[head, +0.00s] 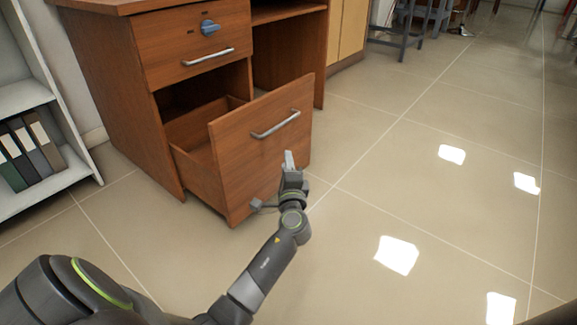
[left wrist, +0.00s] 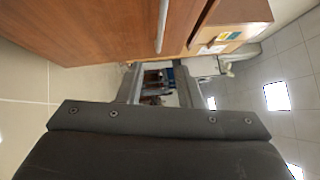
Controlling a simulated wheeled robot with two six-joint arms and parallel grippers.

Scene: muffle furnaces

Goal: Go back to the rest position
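My left gripper (head: 289,160) is in front of the wooden desk's pulled-out lower drawer (head: 240,155), below and right of its metal handle (head: 275,124). In the left wrist view the fingers (left wrist: 160,88) stand apart with nothing between them, so it is open and empty. The drawer front and handle (left wrist: 162,25) lie to one side of the fingers there, apart from them. My left arm reaches up from the bottom left of the head view. My right gripper is not in view.
A white shelf (head: 45,180) with several binders (head: 38,148) stands at the left. Grey stools (head: 398,35) stand at the back. The tiled floor (head: 440,200) at the right is clear.

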